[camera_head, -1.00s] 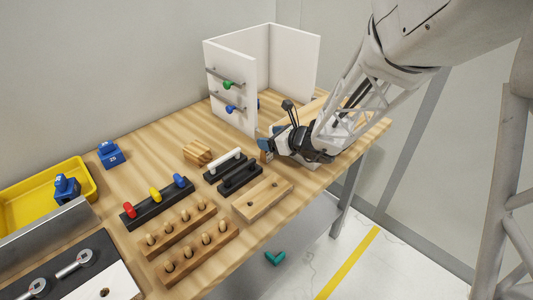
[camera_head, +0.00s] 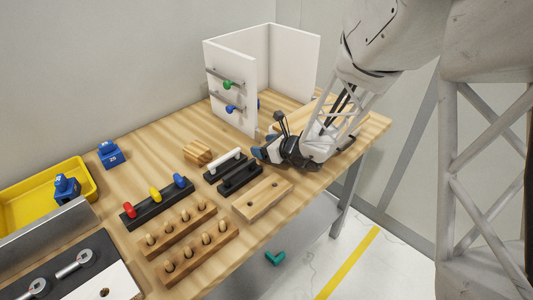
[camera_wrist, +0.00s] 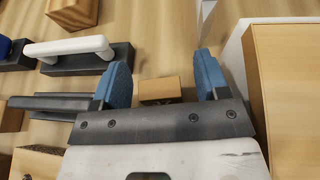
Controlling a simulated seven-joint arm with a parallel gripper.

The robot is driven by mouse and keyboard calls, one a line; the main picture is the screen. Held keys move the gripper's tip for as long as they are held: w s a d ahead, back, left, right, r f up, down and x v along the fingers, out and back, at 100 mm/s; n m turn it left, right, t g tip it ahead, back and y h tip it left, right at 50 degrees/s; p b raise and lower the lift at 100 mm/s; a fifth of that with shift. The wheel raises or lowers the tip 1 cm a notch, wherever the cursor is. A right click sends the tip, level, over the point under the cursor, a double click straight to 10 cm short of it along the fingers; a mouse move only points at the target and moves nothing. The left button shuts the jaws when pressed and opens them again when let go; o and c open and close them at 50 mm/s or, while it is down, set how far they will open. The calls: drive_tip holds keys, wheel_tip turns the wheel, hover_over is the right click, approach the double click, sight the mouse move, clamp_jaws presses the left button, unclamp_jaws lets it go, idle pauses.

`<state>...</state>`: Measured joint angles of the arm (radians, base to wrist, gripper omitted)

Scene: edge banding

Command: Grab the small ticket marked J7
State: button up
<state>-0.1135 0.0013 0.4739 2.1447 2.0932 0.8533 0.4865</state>
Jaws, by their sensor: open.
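No marking J7 is readable in any view, so I cannot tell for sure which thing is the ticket. A small brown block (camera_wrist: 160,88) with a dark, mottled near side lies between my gripper's blue fingers in the wrist view. My gripper (camera_wrist: 162,66) is open, with one finger on each side of the block and a gap visible on both sides. In the head view my gripper (camera_head: 263,147) is low over the bench beside the black and white handles, and it hides the small block.
A white handle (camera_head: 224,165) and a black bar (camera_head: 240,178) are just left of my gripper. A drilled wooden board (camera_head: 262,198) lies in front. A white panel (camera_head: 232,88) with knobs stands behind. A larger wooden board (camera_wrist: 290,90) is close on the right.

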drive_tip(key=shift+c, duration=0.3)
drive_tip(key=c, duration=0.9)
drive_tip(key=shift+r, duration=0.1)
drive_tip(key=shift+c, duration=0.2)
drive_tip(key=shift+r, duration=1.6)
drive_tip(key=shift+s+r, duration=0.2)
drive_tip(key=shift+s, duration=0.1)
drive_tip(key=s+d, duration=0.1)
drive_tip(key=s, duration=0.4)
drive_tip(key=s+d+r, duration=0.1)
drive_tip(key=s+d, duration=0.1)
drive_tip(key=s, duration=0.2)
drive_tip(key=s+d, duration=0.1)
drive_tip(key=s, duration=0.4)
drive_tip(key=shift+s+d+r, duration=0.15)
drive_tip(key=shift+s, duration=0.2)
